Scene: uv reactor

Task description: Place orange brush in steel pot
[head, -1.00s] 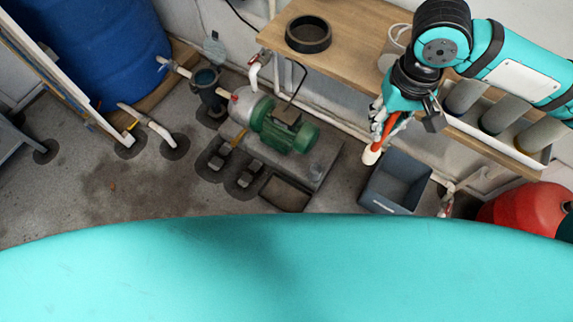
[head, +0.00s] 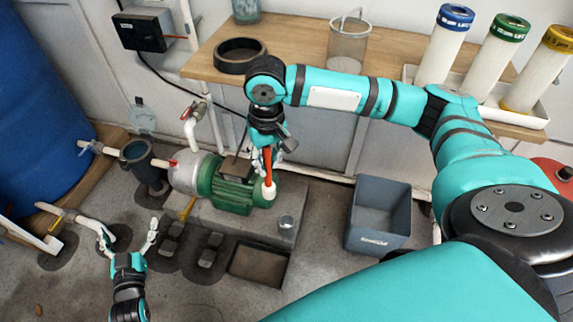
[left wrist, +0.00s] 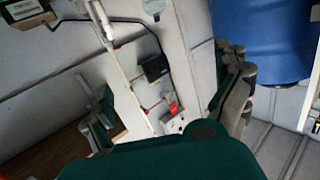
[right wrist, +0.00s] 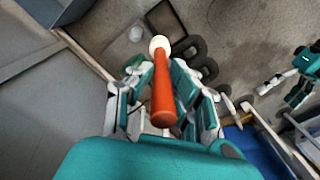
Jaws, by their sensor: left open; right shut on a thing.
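The orange brush (head: 268,172) with a white tip is held by my right gripper (head: 267,155), hanging roughly upright with the tip down beside the green pump motor. In the right wrist view the orange handle (right wrist: 163,95) lies between the shut fingers. My left gripper (head: 128,238) is open and empty over the floor at the left.
The green pump motor (head: 232,190) sits on the plinth beside the brush. A grey bin (head: 380,215) stands to the right. A wooden shelf (head: 300,45) behind carries a black ring (head: 240,55), a grey mesh container (head: 348,45) and several capped white cylinders. A blue barrel (head: 40,100) is at the left.

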